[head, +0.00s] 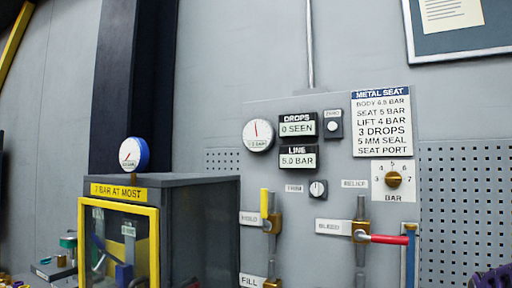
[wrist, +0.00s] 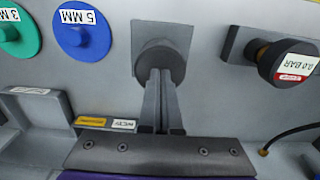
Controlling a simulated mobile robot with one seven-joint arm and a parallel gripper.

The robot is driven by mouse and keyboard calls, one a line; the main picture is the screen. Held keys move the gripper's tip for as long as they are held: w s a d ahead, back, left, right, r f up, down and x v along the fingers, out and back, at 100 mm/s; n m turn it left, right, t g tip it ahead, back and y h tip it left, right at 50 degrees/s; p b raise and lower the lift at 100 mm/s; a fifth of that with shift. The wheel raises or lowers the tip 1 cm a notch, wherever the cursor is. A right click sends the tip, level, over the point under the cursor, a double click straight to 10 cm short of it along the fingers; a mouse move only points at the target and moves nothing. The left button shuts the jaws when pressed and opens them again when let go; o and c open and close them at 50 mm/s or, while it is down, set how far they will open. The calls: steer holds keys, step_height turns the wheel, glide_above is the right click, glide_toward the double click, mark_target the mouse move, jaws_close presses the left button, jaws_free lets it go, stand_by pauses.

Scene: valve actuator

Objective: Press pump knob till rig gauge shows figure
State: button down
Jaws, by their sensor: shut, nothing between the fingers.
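In the wrist view my gripper (wrist: 160,76) is shut and empty, its two fingers side by side. The fingertips are in front of a dark round knob (wrist: 161,55) on a grey square plate, likely the pump knob. They overlap its lower part, and I cannot tell whether they touch it. To the right is a dark round fitting (wrist: 285,58) labelled 0.0 BAR. In the head view a white dial gauge (head: 258,135) is on the panel, its small figure unclear. A blue-rimmed gauge (head: 133,154) tops the cabinet. I cannot tell which is the rig gauge.
The line display (head: 298,161) reads 5.0 BAR and the drops display (head: 298,130) 0 SEEN. A card (head: 381,122) lists BODY 6.5, SEAT 5 and LIFT 4 BAR. The cabinet (head: 205,225) reads 7 BAR AT MOST. Green (wrist: 18,32) and blue (wrist: 82,40) discs flank the gripper's left.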

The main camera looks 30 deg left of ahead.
steer(key=shift+f+b, duration=0.55)
steer(key=shift+f, duration=0.5)
steer(key=shift+r+p, duration=3)
steer(key=shift+r, duration=0.45)
steer(key=shift+f, duration=0.15)
steer(key=shift+f+b, duration=2.2)
steer(key=shift+f, duration=1.1)
steer(key=shift+r+p, duration=2.85)
steer(key=shift+r, duration=0.55)
steer(key=shift+r, duration=2.5)
